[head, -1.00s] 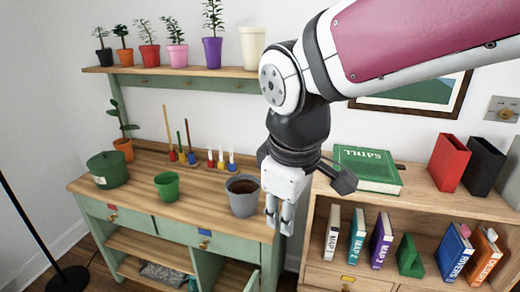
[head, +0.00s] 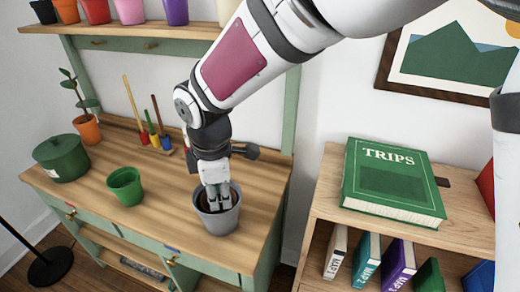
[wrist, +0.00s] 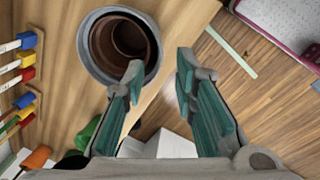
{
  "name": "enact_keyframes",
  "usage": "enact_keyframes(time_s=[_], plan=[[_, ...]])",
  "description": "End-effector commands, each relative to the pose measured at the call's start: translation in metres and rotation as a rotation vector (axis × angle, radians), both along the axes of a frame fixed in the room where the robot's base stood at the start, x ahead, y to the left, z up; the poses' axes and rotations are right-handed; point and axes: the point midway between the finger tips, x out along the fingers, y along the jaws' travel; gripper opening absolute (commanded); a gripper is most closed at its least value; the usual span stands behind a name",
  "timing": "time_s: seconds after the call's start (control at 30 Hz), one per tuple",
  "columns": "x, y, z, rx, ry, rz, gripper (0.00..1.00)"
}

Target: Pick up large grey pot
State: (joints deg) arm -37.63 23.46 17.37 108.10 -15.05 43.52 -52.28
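The large grey pot (head: 216,226) stands upright near the right end of the wooden bench top, with a brown inside. In the wrist view the grey pot (wrist: 86,50) is at upper left, with nested brown rings showing inside it. My gripper (head: 219,204) is pointing down over the pot and hides part of its opening in the head view. In the wrist view my gripper (wrist: 160,66) is open and empty. Its left fingertip overlaps the pot's lower right rim, and its right fingertip is over the floor beyond the bench edge. I cannot tell whether it touches the pot.
A green pot (head: 125,186) and a lidded dark green pot (head: 61,158) stand to the left on the bench. Tools in a wooden holder (head: 153,145) are behind. A bookshelf (head: 416,234) stands to the right, bearing a green book (head: 392,182). A shelf of pots is above.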

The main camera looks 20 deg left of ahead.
Motion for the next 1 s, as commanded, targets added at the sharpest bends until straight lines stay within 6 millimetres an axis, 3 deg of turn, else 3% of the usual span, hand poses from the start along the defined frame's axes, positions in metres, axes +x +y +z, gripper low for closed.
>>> enact_keyframes(time_s=[0.1,0.23,0.53,0.8,1.0], plan=[[0.002,0.001,-0.026,-0.004,0.003,0.000,0.26],[0.005,0.002,-0.046,-0.003,0.003,-0.001,0.26],[0.008,0.005,-0.067,-0.001,0.001,-0.003,0.26],[0.013,0.011,-0.105,-0.003,0.003,-0.002,0.26],[0.014,0.012,-0.112,-0.002,0.001,-0.002,0.26]])
